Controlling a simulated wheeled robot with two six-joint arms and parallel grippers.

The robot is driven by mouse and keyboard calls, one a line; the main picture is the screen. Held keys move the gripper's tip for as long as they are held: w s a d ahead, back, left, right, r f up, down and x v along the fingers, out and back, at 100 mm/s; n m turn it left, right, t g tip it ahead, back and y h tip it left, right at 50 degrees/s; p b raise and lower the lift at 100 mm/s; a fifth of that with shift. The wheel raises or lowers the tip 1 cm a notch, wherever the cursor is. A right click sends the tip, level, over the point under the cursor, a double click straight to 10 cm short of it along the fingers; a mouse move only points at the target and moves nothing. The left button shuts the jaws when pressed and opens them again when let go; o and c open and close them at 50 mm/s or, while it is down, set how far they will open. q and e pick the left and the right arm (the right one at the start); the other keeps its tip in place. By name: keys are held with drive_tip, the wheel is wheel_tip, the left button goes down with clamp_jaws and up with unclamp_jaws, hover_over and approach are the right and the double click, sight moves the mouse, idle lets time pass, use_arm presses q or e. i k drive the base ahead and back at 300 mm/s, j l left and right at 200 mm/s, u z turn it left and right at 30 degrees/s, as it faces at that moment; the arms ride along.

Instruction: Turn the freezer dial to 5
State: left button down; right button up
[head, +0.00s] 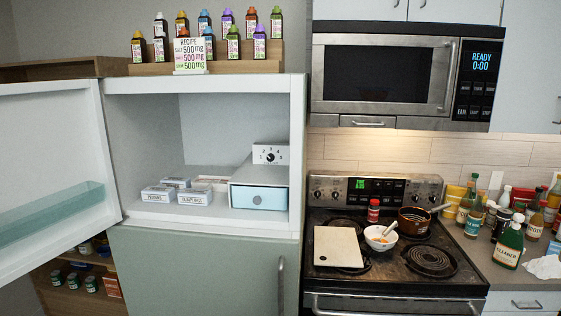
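The freezer dial (270,156) is a small dark knob on a white numbered plate at the back right inside the freezer compartment (140,130). Digits such as 2 and 4 show above it; the exact setting is too small to tell. The white freezer door (50,140) stands open to the left. Neither of my grippers is in view.
A light blue drawer (259,197) sits below the dial. Several boxes, such as a dumpling box (195,197), lie left of it. Bottles and a recipe card (190,55) stand on top. The stove (390,245) with a bowl (381,238) is at right.

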sight(270, 157)
drive_tip(key=i+j, duration=0.1)
drive_tip(key=j, duration=0.2)
drive_tip(key=i+j, duration=0.15)
drive_tip(key=j, duration=0.15)
drive_tip(key=i+j, duration=0.1)
drive_tip(key=j, duration=0.25)
drive_tip(key=i+j, duration=0.1)
drive_tip(key=j, duration=0.2)
drive_tip(key=z, duration=0.05)
